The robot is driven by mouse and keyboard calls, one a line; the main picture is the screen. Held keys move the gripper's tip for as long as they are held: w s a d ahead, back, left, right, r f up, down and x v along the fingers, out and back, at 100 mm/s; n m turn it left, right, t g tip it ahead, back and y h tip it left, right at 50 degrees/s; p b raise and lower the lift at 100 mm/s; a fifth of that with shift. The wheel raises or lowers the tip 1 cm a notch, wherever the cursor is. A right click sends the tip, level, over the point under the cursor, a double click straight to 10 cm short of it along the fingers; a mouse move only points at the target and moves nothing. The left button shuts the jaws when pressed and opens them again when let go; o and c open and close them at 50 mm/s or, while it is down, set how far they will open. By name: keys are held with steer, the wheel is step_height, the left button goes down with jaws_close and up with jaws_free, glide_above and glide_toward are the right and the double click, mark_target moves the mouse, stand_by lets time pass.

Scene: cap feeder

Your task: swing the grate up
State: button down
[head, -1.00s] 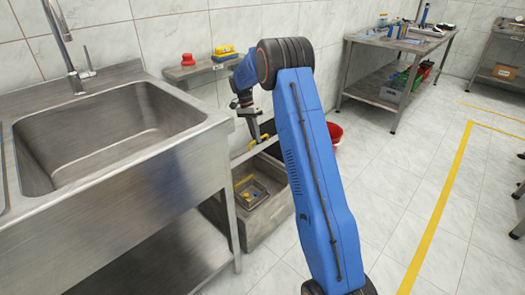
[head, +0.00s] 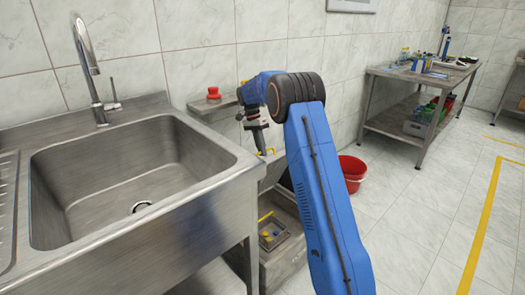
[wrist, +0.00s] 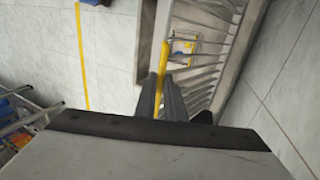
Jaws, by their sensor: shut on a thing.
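My gripper (head: 262,152) is low beside the sink, in front of the wall. In the wrist view my gripper (wrist: 162,95) is shut on the yellow handle (wrist: 161,65) of the grate. The slatted metal grate (wrist: 208,55) runs alongside the handle in that view. In the head view the grate (head: 274,172) stands raised and steeply tilted above an open metal box (head: 284,264) on the floor. Yellow and blue pieces (head: 267,235) lie in a tray inside the box. My arm hides part of the grate and box.
A steel sink (head: 140,165) stands close on the left. A red button (head: 213,92) sits on a small wall shelf behind my gripper. A red bucket (head: 352,170) is on the floor to the right. A workbench (head: 425,85) stands farther back. The floor at right is clear.

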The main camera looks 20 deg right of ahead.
steer(key=shift+a+f, duration=0.25)
steer(key=shift+f, duration=0.05)
steer(key=c, duration=1.8)
jaws_free()
steer(key=shift+w+a+f, duration=0.1)
steer(key=shift+c, duration=0.2)
steer(key=shift+r, duration=0.35)
steer(key=v, duration=0.7)
